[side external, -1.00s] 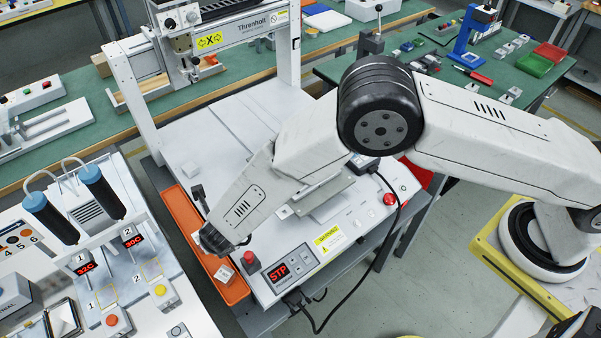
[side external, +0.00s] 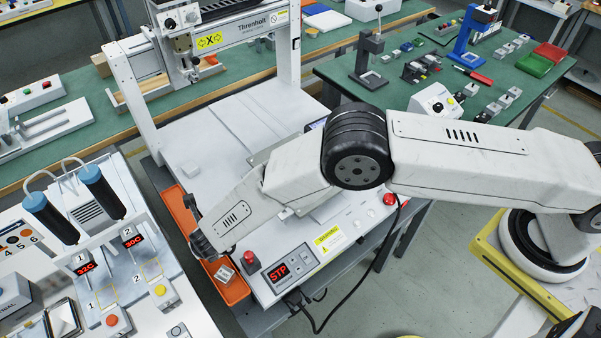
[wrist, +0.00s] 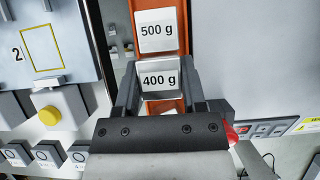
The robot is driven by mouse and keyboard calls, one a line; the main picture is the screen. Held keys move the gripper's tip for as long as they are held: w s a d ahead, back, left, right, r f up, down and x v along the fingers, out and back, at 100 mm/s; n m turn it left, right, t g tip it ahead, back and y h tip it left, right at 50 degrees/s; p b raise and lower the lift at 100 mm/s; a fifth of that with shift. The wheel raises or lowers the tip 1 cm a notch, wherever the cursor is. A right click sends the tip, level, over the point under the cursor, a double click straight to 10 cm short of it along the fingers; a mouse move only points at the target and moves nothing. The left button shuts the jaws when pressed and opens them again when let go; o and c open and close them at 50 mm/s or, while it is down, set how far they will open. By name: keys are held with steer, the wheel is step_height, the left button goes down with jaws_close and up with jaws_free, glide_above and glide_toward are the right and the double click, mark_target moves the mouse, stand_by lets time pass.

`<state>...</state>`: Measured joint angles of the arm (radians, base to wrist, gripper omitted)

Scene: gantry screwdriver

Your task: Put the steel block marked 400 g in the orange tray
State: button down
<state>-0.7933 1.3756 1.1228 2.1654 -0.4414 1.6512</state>
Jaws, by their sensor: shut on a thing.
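The steel block marked 400 g (wrist: 158,80) is between the two dark fingers of my gripper (wrist: 160,92) in the wrist view, its label facing the camera. My gripper is shut on it. The orange tray (wrist: 118,14) lies beneath; I cannot tell whether the block touches its floor. In the side view my gripper (side external: 207,248) is low over the near part of the orange tray (side external: 240,292). A pale block (side external: 225,273) shows just beside it; its marking is unreadable. A block marked 500 g (wrist: 157,28) is in the tray beyond the held one.
The white gantry machine's panel, with a red stop button (side external: 250,258) and STP display (side external: 278,271), stands close to the right of the tray. The station with a yellow button (side external: 160,290) is on the left. A black cable (side external: 385,262) hangs at the front.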

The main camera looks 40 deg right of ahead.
steer(key=shift+f, duration=1.2)
steer(key=shift+f, duration=0.15)
steer(key=shift+c, duration=0.8)
jaws_free()
steer(key=shift+v, duration=1.05)
steer(key=v, duration=1)
